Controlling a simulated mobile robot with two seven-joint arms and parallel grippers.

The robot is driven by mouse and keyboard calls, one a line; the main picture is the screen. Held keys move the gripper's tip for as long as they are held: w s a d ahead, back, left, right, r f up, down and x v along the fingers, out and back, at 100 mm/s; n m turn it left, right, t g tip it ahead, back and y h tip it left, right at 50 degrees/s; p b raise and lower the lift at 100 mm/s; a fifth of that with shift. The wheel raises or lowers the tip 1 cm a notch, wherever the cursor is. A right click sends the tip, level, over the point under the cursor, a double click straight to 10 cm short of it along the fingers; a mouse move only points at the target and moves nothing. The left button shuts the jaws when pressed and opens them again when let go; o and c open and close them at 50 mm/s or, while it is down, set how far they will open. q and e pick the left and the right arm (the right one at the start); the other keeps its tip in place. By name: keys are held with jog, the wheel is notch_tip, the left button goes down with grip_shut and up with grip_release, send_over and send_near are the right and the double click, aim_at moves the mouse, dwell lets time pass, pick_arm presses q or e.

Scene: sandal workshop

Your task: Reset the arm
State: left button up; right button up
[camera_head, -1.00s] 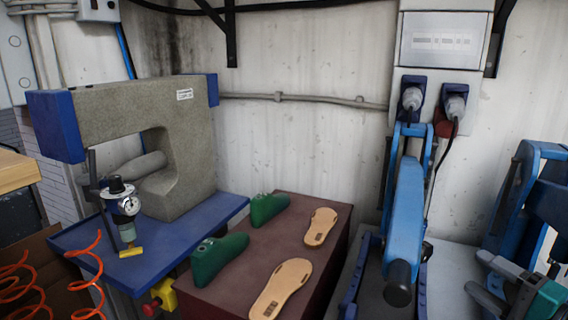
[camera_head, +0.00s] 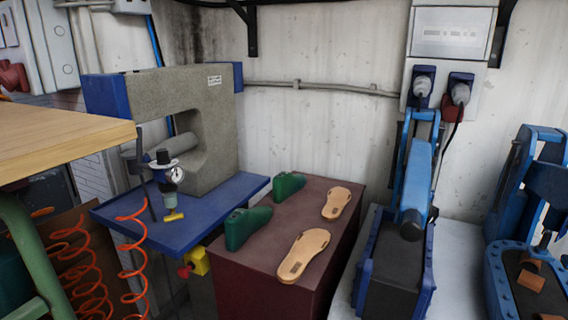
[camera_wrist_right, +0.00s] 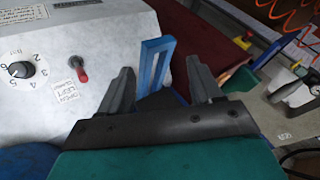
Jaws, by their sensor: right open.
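My right gripper (camera_wrist_right: 160,65) shows in the right wrist view. Its two dark fingers stand well apart with nothing gripped. A blue slotted bar (camera_wrist_right: 154,66) shows beyond the gap between them; whether a finger touches it I cannot tell. A white control box (camera_wrist_right: 90,60) with a dial and a red toggle switch (camera_wrist_right: 82,75) is left of the fingers. Neither gripper shows in the head view, and my left gripper is in no view.
A maroon block (camera_head: 268,255) carries two green shoe lasts (camera_head: 246,226) and two tan soles (camera_head: 303,255). Left of it stands a grey press (camera_head: 210,105) on a blue table (camera_head: 225,197). A blue lever machine (camera_head: 414,185) stands right. A wooden tabletop (camera_head: 60,140) juts in at left.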

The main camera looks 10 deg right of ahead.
jog(key=s+a+f+n+g+h, duration=0.25)
jog(key=s+n+h, duration=0.25)
jog(key=s, duration=0.5)
jog(key=w+a+f+t+y, duration=0.2)
jog(key=w+a+f+t, duration=0.1)
jog(key=w+f+t, duration=0.3)
jog(key=shift+w+a+f+n+t, duration=0.25)
jog(key=shift+w+f+n+t, duration=0.1)
jog(key=shift+w+f, duration=0.55)
jog(key=shift+s, duration=0.1)
